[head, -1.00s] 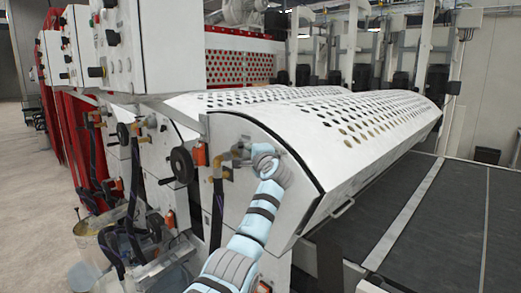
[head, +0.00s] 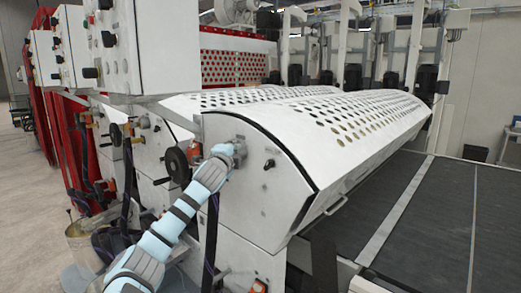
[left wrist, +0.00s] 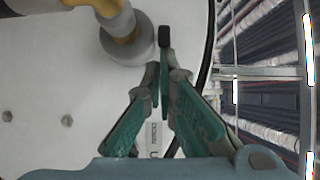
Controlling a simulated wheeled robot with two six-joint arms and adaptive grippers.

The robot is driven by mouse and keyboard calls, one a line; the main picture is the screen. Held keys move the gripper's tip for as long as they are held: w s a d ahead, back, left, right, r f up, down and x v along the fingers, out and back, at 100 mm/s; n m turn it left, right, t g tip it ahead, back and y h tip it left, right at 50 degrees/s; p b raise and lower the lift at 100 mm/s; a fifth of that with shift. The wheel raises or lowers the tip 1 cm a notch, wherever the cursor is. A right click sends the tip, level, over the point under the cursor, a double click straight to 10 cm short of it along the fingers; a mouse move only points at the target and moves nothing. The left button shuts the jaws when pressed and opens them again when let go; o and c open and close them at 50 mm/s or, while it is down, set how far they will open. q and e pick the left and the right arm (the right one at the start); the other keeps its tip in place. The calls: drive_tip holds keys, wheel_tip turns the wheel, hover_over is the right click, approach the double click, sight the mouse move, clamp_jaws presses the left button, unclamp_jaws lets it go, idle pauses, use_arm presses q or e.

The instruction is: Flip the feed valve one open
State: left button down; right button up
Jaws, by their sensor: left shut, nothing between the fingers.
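A brass-coloured valve fitting with a grey round collar (left wrist: 122,30) stands out from the white side panel at the top left of the left wrist view. A small black-ended piece (left wrist: 164,37) sits right of it, just beyond my fingertips; I cannot tell whether it is the valve's lever. My left gripper (left wrist: 160,80) is shut and empty, its green-padded fingers together below and right of the fitting. In the head view my left gripper (head: 239,150) is at the panel and hides the fitting; contact cannot be told. My right gripper is not in view.
A black handwheel (head: 178,165) with an orange block beside it is just left of my wrist. A small black knob (head: 268,164) is on the panel to the right. A perforated white cover (head: 330,120) curves above. A dark hose hangs below my wrist.

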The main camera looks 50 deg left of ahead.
use_arm(q)
drive_tip(key=shift+s+a, duration=0.9)
drive_tip(key=shift+a, duration=0.2)
